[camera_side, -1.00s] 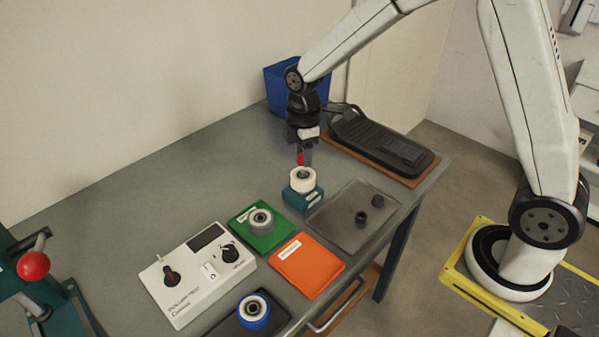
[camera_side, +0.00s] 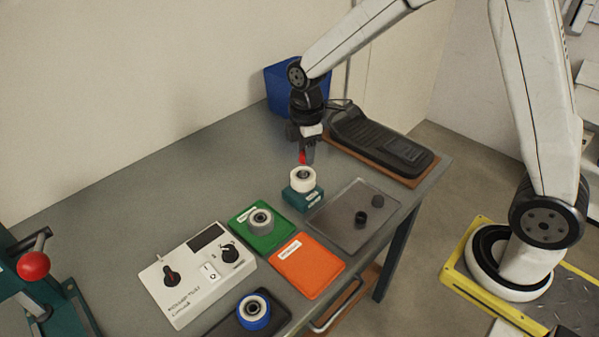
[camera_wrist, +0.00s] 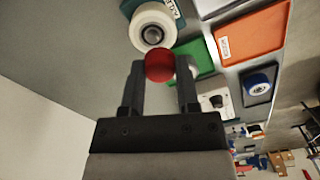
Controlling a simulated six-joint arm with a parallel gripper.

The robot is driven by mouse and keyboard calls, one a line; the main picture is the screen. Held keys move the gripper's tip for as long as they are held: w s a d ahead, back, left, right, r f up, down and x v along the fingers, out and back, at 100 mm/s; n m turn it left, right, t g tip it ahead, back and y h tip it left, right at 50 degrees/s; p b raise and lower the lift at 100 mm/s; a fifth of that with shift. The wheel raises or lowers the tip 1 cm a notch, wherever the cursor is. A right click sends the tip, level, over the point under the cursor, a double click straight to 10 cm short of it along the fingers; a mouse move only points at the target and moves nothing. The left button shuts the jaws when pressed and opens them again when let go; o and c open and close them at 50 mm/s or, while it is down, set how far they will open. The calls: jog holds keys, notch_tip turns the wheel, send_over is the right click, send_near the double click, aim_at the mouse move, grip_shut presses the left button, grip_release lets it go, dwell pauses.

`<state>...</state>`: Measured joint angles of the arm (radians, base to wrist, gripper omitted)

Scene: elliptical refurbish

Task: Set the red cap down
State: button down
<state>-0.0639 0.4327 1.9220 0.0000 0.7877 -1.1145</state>
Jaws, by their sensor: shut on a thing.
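The red cap (camera_wrist: 159,66) is held between the fingertips of my gripper (camera_wrist: 160,80) in the wrist view. In the side view the red cap (camera_side: 303,158) shows as a small red spot at the tip of my gripper (camera_side: 306,154). It is above and just behind a white roller (camera_side: 302,179), which stands on a teal block (camera_side: 302,197). The white roller (camera_wrist: 153,27) also shows just beyond the cap in the wrist view. I cannot tell how high the cap is above the bench.
A grey tray (camera_side: 340,228) with small black parts lies right of the teal block. A green pad (camera_side: 270,240) with a grey roller, an orange pad (camera_side: 307,270) and a control box (camera_side: 197,275) are in front. A black pedal (camera_side: 380,143) lies behind right. The left rear bench is clear.

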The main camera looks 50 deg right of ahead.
send_over(338, 230)
notch_tip(338, 230, down, 4)
jog(key=shift+a+f, duration=0.1)
jog(key=shift+f, duration=0.1)
jog(key=shift+f, duration=2.15)
jog(key=shift+f, duration=1.75)
jog(key=shift+f, duration=0.1)
jog(key=shift+c, duration=1.7)
grip_release()
